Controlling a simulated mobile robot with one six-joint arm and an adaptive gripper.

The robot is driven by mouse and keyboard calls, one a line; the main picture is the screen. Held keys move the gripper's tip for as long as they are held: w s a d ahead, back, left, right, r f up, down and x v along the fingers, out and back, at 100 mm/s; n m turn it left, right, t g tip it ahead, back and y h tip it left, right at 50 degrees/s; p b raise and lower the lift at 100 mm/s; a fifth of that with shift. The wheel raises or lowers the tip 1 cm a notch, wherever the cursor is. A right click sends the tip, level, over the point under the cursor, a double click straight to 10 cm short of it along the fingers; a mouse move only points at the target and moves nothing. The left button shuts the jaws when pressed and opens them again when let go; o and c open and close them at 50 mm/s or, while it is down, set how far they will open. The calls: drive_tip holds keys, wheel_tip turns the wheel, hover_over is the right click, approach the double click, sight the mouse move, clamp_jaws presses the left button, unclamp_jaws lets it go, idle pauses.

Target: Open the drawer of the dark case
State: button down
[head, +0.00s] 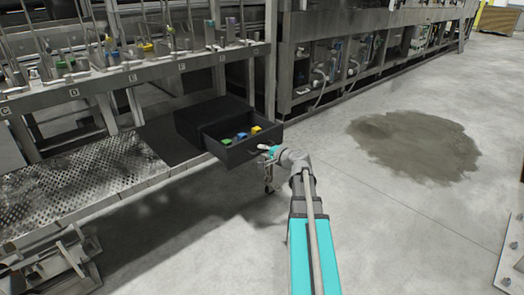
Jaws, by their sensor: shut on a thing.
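The dark case (197,112) sits on the right end of a low metal platform, on a dark mat. Its drawer (228,154) is pulled out toward me. Inside the drawer lie a few small things: a green one (227,141), a blue one (242,136) and a yellow one (256,129). My gripper (266,150) is at the right part of the drawer's front and shut on what looks like its handle. The fingers are small in view and the handle is partly hidden behind them.
A metal shelf (150,73) with lettered slots and several parts stands above the platform. A perforated step (80,183) runs along the left. A large machine (350,60) stands behind. A dark wet patch (415,146) lies on the otherwise open floor to the right.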

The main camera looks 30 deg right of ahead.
drive_tip(key=shift+w, duration=0.1)
drive_tip(key=c, duration=0.6)
unclamp_jaws()
drive_tip(key=shift+c, duration=0.2)
